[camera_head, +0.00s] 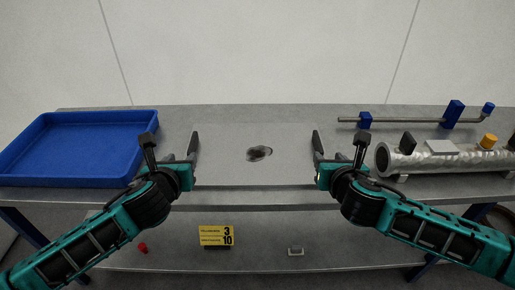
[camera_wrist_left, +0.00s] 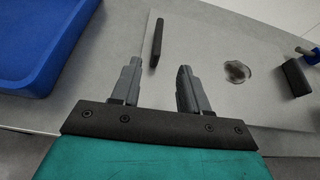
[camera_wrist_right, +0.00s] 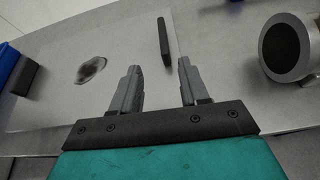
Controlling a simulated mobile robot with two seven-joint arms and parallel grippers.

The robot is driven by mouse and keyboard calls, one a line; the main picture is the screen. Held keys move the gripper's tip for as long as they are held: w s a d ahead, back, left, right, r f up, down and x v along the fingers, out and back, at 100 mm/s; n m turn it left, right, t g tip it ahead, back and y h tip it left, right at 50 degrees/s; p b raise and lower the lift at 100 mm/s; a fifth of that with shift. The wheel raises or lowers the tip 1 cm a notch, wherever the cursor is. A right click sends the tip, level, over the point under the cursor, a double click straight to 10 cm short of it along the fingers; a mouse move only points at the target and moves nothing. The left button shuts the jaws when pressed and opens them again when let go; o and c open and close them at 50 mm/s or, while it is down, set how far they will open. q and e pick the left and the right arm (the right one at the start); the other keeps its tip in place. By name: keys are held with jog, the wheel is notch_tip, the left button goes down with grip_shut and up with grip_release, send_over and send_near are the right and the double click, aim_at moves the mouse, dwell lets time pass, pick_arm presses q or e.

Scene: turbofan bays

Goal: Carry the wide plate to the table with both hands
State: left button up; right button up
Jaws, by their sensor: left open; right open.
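The wide plate (camera_head: 225,165) is a flat, thin grey sheet lying on the grey table, with a dark smudge near its middle. It also shows in the left wrist view (camera_wrist_left: 200,55) and right wrist view (camera_wrist_right: 120,55). An upright black handle stands at each end: the left handle (camera_wrist_left: 157,42) and the right handle (camera_wrist_right: 164,42). My left gripper (camera_head: 184,160) is open at the left end, with the left handle just beyond and between its fingertips. My right gripper (camera_head: 326,160) is open at the right end, with the right handle likewise between and beyond its fingertips.
A blue tray (camera_head: 85,183) stands at the left of the table. A silver cylinder (camera_head: 445,162) lies at the right, with a rod bearing blue blocks (camera_head: 452,114) behind it. A yellow sign (camera_head: 216,235) and a small red object (camera_head: 142,247) are below the table's front edge.

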aim_at(192, 141)
pick_arm(q)
jog(key=shift+w+a, duration=0.1)
jog(key=shift+w, duration=0.2)
pick_arm(e)
jog(key=shift+w+d, duration=0.25)
jog(key=shift+w, duration=0.1)
pick_arm(q)
jog(key=shift+r, duration=0.1)
pick_arm(e)
jog(key=shift+r, duration=0.1)
pick_arm(q)
jog(key=x, duration=1.2)
jog(key=shift+w+a, duration=0.15)
jog(key=shift+w, duration=0.25)
pick_arm(e)
jog(key=x, duration=1.2)
jog(key=shift+w, duration=0.4)
jog(key=shift+d, duration=0.1)
pick_arm(q)
grip_shut()
pick_arm(e)
grip_shut()
pick_arm(q)
jog(key=shift+r, duration=0.1)
pick_arm(e)
jog(key=shift+r, duration=0.1)
